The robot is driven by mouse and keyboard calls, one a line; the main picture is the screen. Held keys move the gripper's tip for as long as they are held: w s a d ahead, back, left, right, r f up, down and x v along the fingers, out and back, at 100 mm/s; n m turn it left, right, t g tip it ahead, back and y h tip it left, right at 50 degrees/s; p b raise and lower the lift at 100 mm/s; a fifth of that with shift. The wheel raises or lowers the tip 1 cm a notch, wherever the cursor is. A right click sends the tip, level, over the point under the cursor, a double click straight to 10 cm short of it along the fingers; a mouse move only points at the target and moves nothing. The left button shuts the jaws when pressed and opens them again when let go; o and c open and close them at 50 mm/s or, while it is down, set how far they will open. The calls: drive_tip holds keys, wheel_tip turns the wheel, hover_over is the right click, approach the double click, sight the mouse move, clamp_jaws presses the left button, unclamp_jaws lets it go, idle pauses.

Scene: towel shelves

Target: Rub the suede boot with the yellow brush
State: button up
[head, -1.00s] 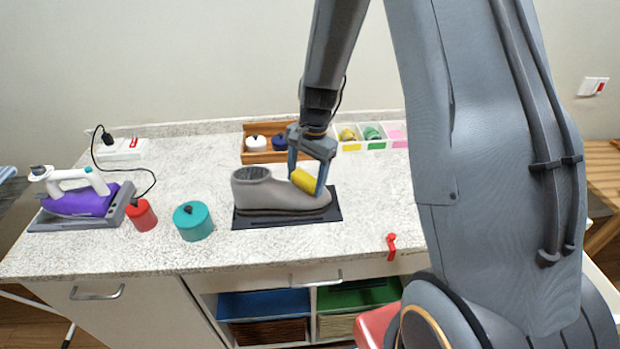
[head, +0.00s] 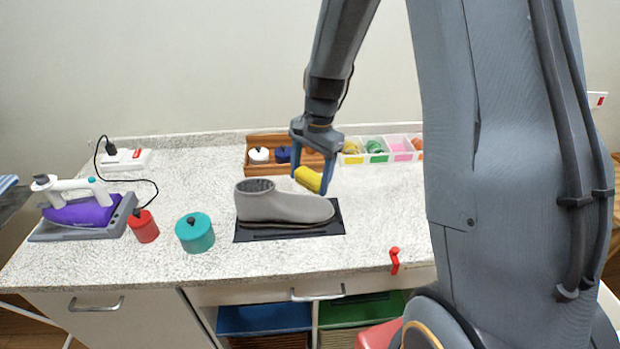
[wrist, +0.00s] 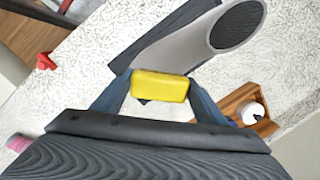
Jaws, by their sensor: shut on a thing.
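The grey suede boot (head: 285,207) lies on a dark mat (head: 338,226) on the speckled counter, its opening to the left and its toe to the right. My gripper (head: 313,180) is shut on the yellow brush (head: 308,179) and holds it just above the boot's toe end, apparently clear of it. In the wrist view the yellow brush (wrist: 160,86) sits between both fingers, and the boot (wrist: 190,48) is partly hidden behind it. The brush's underside is not visible.
A purple iron (head: 82,211) on its stand, a red canister (head: 144,227) and a teal canister (head: 195,233) stand left. A wooden box (head: 257,168) and white bins (head: 402,143) are at the back. A red clip (head: 394,260) is at the front edge.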

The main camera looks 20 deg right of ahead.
sight(310, 174)
drive_tip(key=shift+d+r, duration=0.2)
drive_tip(key=shift+r, duration=1.25)
